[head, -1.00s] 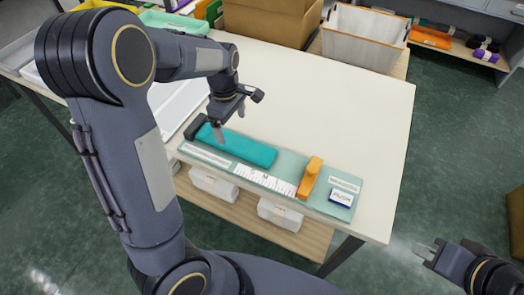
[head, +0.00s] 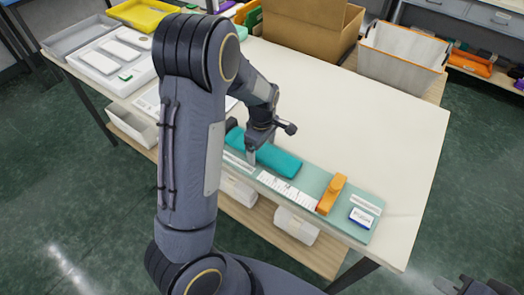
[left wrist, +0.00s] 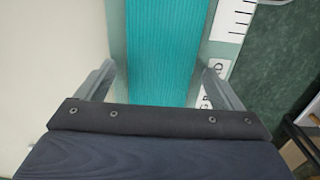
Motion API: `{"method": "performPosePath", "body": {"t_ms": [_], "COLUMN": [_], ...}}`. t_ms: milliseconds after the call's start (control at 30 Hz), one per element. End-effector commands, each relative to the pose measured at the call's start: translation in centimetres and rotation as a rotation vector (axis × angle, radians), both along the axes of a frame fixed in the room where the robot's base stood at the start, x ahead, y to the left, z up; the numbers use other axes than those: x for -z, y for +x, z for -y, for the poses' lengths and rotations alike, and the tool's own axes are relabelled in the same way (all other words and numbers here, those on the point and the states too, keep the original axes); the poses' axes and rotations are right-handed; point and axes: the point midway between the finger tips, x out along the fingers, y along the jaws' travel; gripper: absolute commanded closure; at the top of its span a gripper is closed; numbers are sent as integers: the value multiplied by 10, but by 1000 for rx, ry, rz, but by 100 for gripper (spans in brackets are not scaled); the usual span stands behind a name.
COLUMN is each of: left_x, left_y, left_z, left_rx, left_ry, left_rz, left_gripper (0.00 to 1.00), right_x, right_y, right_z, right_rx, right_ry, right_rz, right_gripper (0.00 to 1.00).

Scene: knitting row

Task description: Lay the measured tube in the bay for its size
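The teal ribbed tube (head: 275,161) lies flat on the pale green measuring board (head: 310,178), beside its white ruler strip (head: 287,190). An orange block (head: 332,194) stands across the board, right of the tube. My left gripper (head: 252,157) is low over the tube's left part. In the left wrist view the teal tube (left wrist: 162,50) runs between its two spread fingers (left wrist: 160,85), with a gap showing on either side. My right gripper (head: 447,286) is at the bottom right corner, mostly cut off. I cannot tell which container is the sized bay.
A white tray (head: 88,62) with white pieces, a grey tray (head: 75,38) and a yellow tray (head: 140,12) stand at the back left. A cardboard box (head: 300,22) and a white bin (head: 400,58) stand at the back. The table's right half (head: 400,130) is clear.

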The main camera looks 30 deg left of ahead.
Motion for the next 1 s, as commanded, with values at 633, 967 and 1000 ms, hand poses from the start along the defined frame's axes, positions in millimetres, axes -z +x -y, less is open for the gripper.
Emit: {"method": "performPosePath", "body": {"t_ms": [633,967,1000], "left_x": [-6,-67,-74], "left_y": [1,1,1], "left_z": [0,0,0], "left_rx": [0,1,1], "left_ry": [0,-1,0], "left_rz": [2,7,6], "left_gripper": [59,59,59], "right_x": [0,3,3], "right_y": [0,0,0], "right_z": [0,0,0], "right_rx": [0,0,0], "right_ry": [0,0,0], "right_rz": [0,0,0], "right_gripper": [100,100,100]}}
